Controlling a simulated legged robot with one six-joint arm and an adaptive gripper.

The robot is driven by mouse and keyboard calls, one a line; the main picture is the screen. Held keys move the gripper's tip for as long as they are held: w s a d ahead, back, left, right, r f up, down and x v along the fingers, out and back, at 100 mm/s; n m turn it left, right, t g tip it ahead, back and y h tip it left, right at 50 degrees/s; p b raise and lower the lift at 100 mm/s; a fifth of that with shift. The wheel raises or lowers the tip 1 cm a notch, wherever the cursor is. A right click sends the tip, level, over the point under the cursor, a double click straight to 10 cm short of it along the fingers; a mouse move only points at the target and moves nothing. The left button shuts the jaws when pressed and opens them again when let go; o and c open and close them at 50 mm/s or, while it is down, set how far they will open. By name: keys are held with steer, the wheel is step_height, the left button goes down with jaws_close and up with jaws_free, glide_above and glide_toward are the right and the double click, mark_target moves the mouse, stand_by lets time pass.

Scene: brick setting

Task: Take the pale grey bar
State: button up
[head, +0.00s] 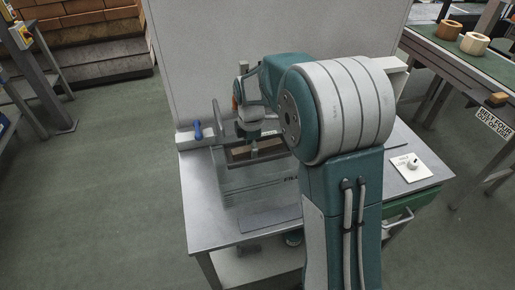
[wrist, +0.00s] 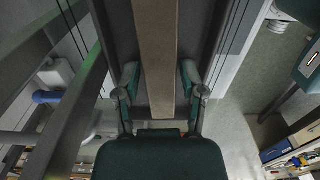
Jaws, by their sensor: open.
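A long, straight bar (wrist: 159,50), greyish tan in this light, runs down the middle of the wrist view. It lies between the two fingers of my gripper (wrist: 160,82), which is open, with a visible gap on each side of the bar. In the head view my gripper (head: 253,145) points down behind a clear panel (head: 250,188) on the metal table. A brownish strip (head: 238,154) shows just under it there; I cannot tell whether it is the same bar. My arm hides the area to the right.
The clear panel stands between the head camera and my gripper. A blue handle (head: 197,130) is at its left. A white plate with a knob (head: 411,166) lies on the table's (head: 207,236) right. A tall pale board (head: 215,60) closes the back.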

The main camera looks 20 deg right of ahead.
steer(key=shift+a, duration=0.25)
jaws_close()
